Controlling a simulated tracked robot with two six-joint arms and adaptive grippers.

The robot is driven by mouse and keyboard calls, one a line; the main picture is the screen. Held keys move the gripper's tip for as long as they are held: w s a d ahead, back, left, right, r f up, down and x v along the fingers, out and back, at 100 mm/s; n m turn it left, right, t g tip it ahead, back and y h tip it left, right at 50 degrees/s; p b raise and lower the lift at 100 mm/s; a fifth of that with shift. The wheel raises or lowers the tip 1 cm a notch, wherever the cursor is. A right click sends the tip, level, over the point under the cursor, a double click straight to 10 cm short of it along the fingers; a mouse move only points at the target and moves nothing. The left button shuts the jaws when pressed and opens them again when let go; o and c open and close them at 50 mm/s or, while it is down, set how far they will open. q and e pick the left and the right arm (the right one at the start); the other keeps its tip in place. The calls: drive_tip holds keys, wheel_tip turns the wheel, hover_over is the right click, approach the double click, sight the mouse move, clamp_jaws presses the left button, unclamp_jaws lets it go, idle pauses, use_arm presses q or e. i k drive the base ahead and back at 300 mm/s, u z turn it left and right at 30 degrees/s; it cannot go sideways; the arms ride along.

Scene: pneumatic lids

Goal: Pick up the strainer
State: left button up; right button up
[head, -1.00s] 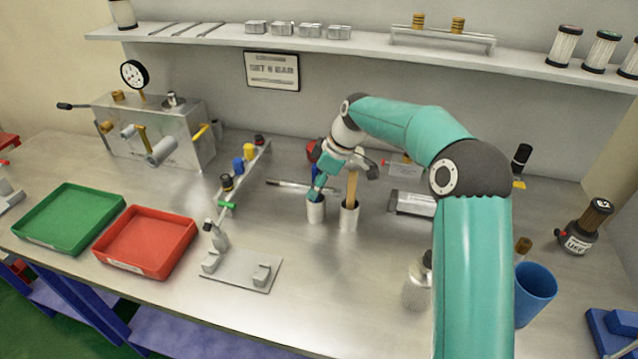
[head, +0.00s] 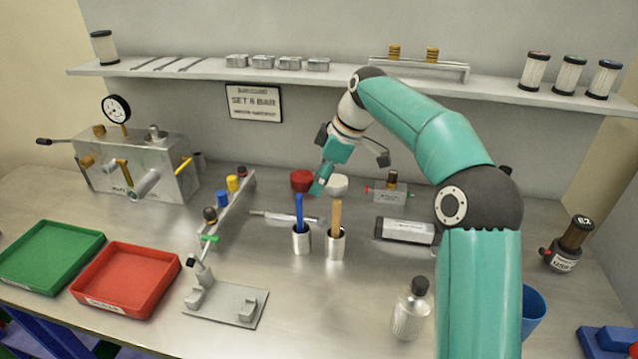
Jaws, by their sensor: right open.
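No thing in the head view can be told for sure as the strainer. My right gripper (head: 320,184) is open and tilted down, above the table behind two metal cups. The left cup (head: 301,241) holds a blue-handled tool (head: 299,212). The right cup (head: 335,246) holds a tool with a wooden handle (head: 336,217). Their lower ends are hidden in the cups. A red round lid (head: 302,180) and a white round lid (head: 339,185) lie behind, close to the gripper in the picture. My left gripper is out of view.
A thin metal rod lies behind the cups. A metal stand (head: 226,303), a red tray (head: 127,277) and a green tray (head: 50,255) are left. The shelf (head: 300,78) holds several filters.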

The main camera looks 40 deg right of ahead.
sight(413, 305)
drive_tip(key=k, duration=1.5)
